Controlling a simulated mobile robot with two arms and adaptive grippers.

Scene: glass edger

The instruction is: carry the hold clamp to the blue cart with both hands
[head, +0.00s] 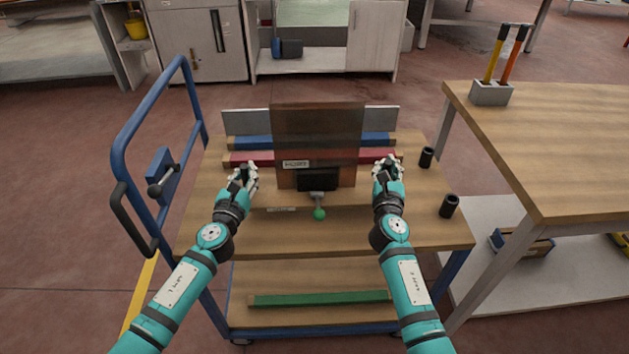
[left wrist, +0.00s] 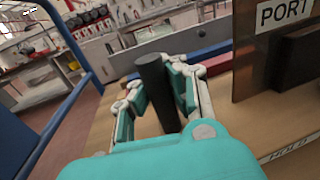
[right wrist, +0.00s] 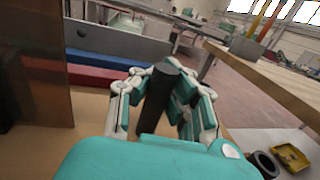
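The hold clamp seems to be the black block (head: 318,180) with a lever and green knob (head: 319,214), against an upright brown panel with a "PORT" label (head: 296,164). It is over the wooden top of the blue cart (head: 215,228). My left gripper (head: 243,178) is left of the panel, its fingers closed around a black upright bar (left wrist: 158,90). My right gripper (head: 387,172) is right of the panel, around a similar black bar (right wrist: 158,100). How the bars join the clamp is hidden. In the left wrist view, the panel (left wrist: 252,70) stands right of the gripper.
Blue and red bars (head: 238,158) and a grey plate (head: 245,121) lie behind the panel. Two black cups (head: 426,157) (head: 449,206) stand at the cart's right. A wooden table (head: 560,150) with a tool holder (head: 490,94) is further right. The cart's blue handle rail (head: 122,150) rises at left.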

